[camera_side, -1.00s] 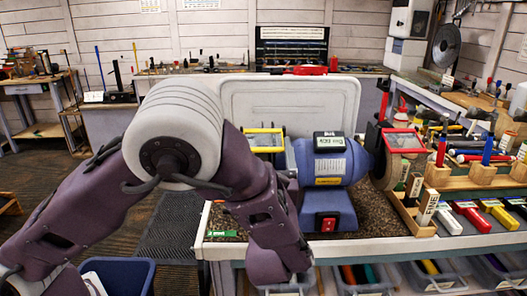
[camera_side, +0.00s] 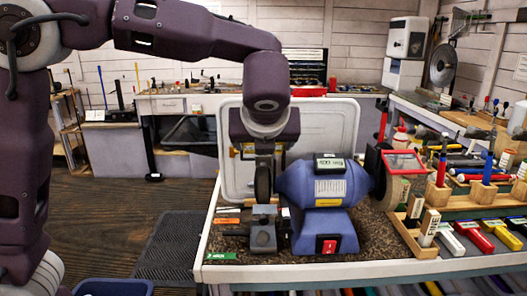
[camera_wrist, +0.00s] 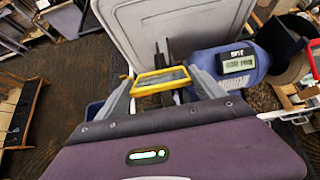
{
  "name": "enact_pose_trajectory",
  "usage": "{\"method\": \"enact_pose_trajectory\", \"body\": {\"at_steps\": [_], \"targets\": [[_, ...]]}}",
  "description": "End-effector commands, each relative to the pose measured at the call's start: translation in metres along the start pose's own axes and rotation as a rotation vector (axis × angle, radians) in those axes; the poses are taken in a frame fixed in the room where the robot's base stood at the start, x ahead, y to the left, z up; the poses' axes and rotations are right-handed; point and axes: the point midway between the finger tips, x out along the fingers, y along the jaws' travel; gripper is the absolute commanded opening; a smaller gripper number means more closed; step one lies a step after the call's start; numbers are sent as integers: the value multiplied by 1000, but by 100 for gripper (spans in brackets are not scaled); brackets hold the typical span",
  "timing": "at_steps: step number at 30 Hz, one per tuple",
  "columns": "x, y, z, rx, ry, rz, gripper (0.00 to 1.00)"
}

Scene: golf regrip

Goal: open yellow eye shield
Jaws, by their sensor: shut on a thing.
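The blue bench grinder (camera_side: 325,188) stands on the bench with a dark wheel (camera_side: 263,182) at its left end. In the wrist view, the yellow eye shield (camera_wrist: 160,78) is a clear pane in a yellow frame. It lies between the two grey fingers of my gripper (camera_wrist: 166,82), which are shut on it. In the side view, my gripper is above the grinder's left wheel, and my wrist hides most of the yellow shield. The shield's exact tilt is hard to tell.
A red-framed shield (camera_side: 403,161) is over the grinder's right wheel. A pale upright panel (camera_side: 335,115) stands close behind the grinder. Wooden holders and several tools crowd the right. A green tag (camera_side: 221,256) lies at the front left bench edge.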

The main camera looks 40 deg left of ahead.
Motion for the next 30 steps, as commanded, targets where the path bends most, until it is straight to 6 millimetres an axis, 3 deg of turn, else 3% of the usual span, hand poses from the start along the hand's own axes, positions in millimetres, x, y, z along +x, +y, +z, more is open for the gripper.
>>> {"method": "enact_pose_trajectory", "body": {"at_steps": [18, 30], "targets": [[13, 0, 34, -5, 529, 1, 5], [20, 0, 41, -1, 698, 3, 5]]}}
